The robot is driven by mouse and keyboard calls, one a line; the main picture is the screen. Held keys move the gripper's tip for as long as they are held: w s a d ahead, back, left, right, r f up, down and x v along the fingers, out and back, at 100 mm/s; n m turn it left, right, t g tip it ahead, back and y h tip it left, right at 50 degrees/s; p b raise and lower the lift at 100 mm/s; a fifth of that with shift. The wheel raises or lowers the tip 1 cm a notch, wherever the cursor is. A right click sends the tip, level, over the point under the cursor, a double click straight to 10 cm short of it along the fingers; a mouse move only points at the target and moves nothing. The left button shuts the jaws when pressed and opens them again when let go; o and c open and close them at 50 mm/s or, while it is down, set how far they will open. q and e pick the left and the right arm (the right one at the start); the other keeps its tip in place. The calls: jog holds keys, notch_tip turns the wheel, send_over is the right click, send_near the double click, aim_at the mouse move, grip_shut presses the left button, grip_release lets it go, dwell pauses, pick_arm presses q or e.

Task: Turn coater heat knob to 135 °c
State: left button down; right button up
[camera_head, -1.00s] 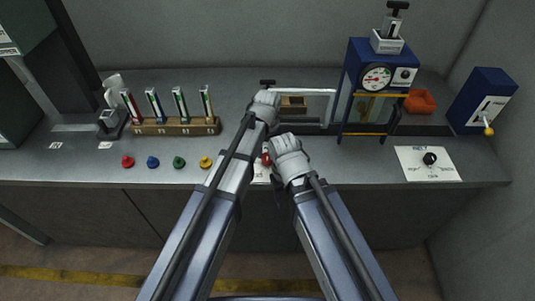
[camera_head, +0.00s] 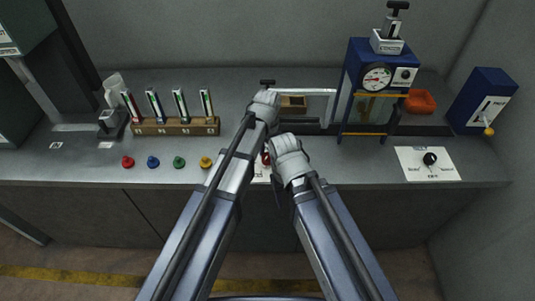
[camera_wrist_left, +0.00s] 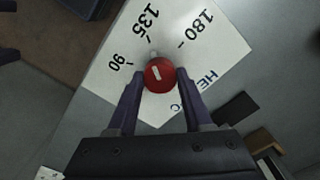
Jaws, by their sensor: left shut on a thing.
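The red heat knob (camera_wrist_left: 160,77) sits on a white dial plate (camera_wrist_left: 115,85) with marks 90, 135 and 180 and the partly covered letters "HE". A pale bar on its top and a small grey nub at its rim point toward the 135 mark (camera_wrist_left: 152,22). My left gripper (camera_wrist_left: 159,83) is shut on the knob, one finger on each side. In the head view the knob (camera_head: 265,158) is mostly hidden between my arms, and the left fingers are hidden. My right gripper (camera_head: 287,158) is beside it on the right; its fingers are not clear.
Several coloured knobs (camera_head: 179,162) stand along the front left of the counter. A wooden rack (camera_head: 175,127) of tubes is behind them. A blue gauge machine (camera_head: 379,62) and a black dial (camera_head: 430,159) on a white plate are to the right.

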aim_at(267, 156)
pick_arm(q)
jog(key=shift+c, duration=1.5)
grip_release()
jog(key=shift+r, duration=0.15)
notch_tip(267, 156, up, 8)
jog(key=p, duration=0.8)
jog(key=shift+f, duration=0.2)
jog(key=shift+f, duration=0.1)
